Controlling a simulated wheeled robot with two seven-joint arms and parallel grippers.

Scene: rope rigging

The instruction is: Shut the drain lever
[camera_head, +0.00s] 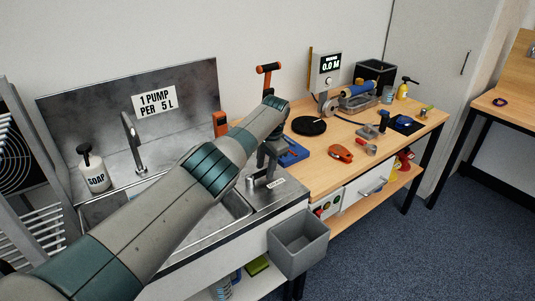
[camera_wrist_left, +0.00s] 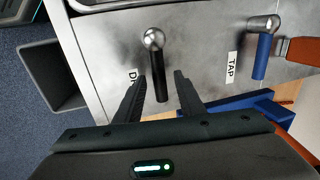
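The drain lever (camera_wrist_left: 159,84) has a silver ball pivot and a black handle; it stands on the steel sink counter beside a partly hidden label starting with "D" in the left wrist view. My left gripper (camera_wrist_left: 160,80) is open, with one finger on each side of the black handle. Gaps show between the handle and both fingers; I cannot tell if either touches. In the head view my left gripper (camera_head: 267,160) points down at the counter's right end, by the drain label (camera_head: 275,183), and partly hides the lever. My right gripper is not in view.
A tap lever with a blue handle (camera_wrist_left: 261,57) stands close by to the right in the left wrist view, near an orange handle (camera_wrist_left: 300,50). A grey bin (camera_head: 298,243) hangs at the counter's front. A soap bottle (camera_head: 93,170) stands behind the sink.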

